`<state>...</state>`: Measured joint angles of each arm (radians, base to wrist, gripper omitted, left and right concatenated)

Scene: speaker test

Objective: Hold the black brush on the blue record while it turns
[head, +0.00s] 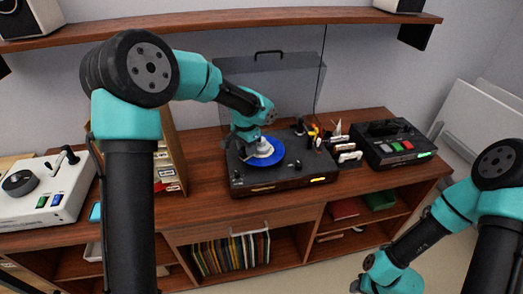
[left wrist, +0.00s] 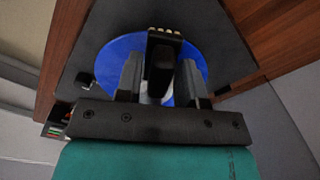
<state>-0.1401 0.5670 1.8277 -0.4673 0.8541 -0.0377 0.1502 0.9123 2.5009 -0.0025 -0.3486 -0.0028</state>
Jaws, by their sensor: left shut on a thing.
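The blue record (head: 277,153) lies on the black turntable (head: 285,181) in the middle of the wooden cabinet. My left gripper (head: 262,147) is over the record, reaching down from the left. In the left wrist view its two fingers are shut on the black brush (left wrist: 161,66), which lies over the record (left wrist: 110,55). I cannot tell whether the brush touches the record or whether the record is turning. In the head view the brush is mostly hidden by the gripper. My right gripper (head: 368,284) is low at the bottom edge, partly cut off, away from the turntable.
A clear lid (head: 270,90) stands up behind the turntable. A black device with lit buttons (head: 400,146) is at the right, a white device (head: 42,192) at the left. Small items (head: 318,133) crowd the turntable's right side. A shelf (head: 200,24) runs above.

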